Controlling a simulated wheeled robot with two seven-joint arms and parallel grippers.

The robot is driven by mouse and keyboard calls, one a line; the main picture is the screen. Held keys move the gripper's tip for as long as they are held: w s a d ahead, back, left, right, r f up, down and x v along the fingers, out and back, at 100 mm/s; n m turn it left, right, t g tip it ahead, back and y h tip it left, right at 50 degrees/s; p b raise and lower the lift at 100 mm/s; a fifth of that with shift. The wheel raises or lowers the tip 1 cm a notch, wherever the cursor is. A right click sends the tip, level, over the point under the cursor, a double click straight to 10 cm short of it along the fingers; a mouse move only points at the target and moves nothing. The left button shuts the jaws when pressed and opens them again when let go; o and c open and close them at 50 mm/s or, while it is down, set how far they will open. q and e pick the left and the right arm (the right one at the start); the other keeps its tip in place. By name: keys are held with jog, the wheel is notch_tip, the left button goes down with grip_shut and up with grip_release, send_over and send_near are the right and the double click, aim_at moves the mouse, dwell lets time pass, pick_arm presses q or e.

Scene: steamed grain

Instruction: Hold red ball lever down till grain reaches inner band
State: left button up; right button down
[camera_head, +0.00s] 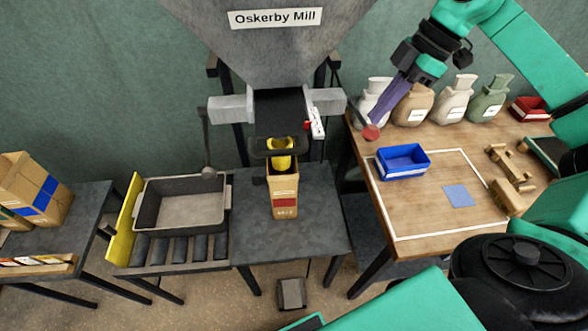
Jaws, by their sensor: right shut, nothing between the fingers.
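The red ball (371,132) sits on the end of a lever at the right of the hopper (270,45) labelled Oskerby Mill. My right gripper (373,119) has purple fingers, shut and empty, pointing down at the top of the ball. They look close to or touching it; I cannot tell which. A tan paper bag (284,192) stands upright under the spout. Yellow material (281,152) shows between the spout and the bag's mouth. The grain level and any inner band inside the bag cannot be made out. My left gripper is not in view.
A second lever with a grey ball (208,171) hangs left of the hopper, above a grey tray (180,204). A blue bin (403,161) stands on the wooden table (415,215), with several sacks behind it. A grey pedal-like block (291,293) is on the floor.

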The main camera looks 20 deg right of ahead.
dwell(0.3)
notch_tip(320, 180, down, 9)
jog(key=b, duration=0.7)
dwell(0.3)
dwell(6.1)
